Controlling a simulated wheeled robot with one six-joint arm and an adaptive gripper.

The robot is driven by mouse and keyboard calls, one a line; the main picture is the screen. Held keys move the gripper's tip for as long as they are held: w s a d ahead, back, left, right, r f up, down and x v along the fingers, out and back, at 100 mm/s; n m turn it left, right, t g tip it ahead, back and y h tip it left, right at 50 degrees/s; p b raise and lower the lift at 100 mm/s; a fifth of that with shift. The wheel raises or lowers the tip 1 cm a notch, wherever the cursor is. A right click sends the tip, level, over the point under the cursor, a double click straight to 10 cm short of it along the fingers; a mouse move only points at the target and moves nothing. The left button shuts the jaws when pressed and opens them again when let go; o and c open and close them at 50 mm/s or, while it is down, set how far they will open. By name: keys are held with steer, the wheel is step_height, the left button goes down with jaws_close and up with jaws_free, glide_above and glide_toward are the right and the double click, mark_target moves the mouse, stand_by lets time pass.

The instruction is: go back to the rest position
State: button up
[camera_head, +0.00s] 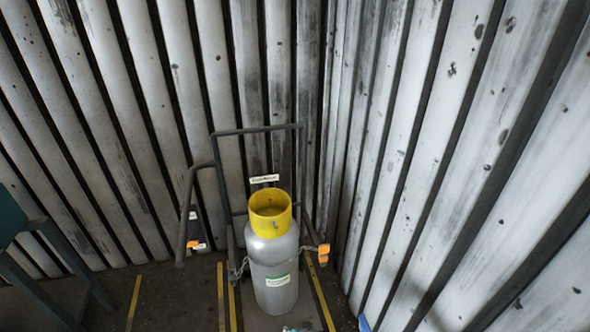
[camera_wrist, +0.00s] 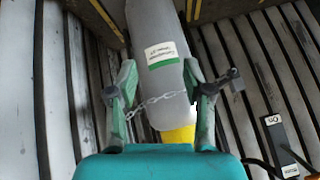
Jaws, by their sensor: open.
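My gripper (camera_wrist: 160,82) shows in the wrist view with its two teal fingers spread apart and nothing held between them. The grey gas cylinder (camera_wrist: 158,28) with a yellow collar (camera_wrist: 178,135) lies beyond the fingers in that view. A chain (camera_wrist: 155,102) crosses in front of the cylinder, and I cannot tell whether the fingers touch it. In the head view the cylinder (camera_head: 272,262) stands upright, its yellow collar (camera_head: 270,222) on top. A small greenish shape at the bottom edge there may be my gripper, mostly cut off.
A dark tubular frame (camera_head: 215,165) stands behind the cylinder against corrugated walls (camera_head: 430,150). Yellow lines (camera_head: 133,300) mark the floor. A dark green stand (camera_head: 40,285) is at left. A dark labelled panel (camera_wrist: 285,145) shows right in the wrist view.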

steer(key=s+d+r+t, duration=0.1)
steer(key=s+d+r, duration=0.1)
steer(key=s+d, duration=0.45)
steer(key=s+d+r+t+h, duration=0.1)
steer(key=s+d+t, duration=0.15)
steer(key=s, duration=0.75)
steer(key=s+d+r+t, duration=0.1)
steer(key=s+d+r, duration=0.1)
steer(key=s+d, duration=0.45)
steer(key=s+d+r+t+h, duration=0.1)
steer(key=s+r, duration=0.8)
steer(key=r, duration=0.3)
steer(key=s+d+r+t+h, duration=0.1)
steer(key=s+r+t, duration=0.1)
steer(key=s+r, duration=0.7)
step_height(320, 180, up, 3)
steer(key=shift+s+d+m, duration=0.3)
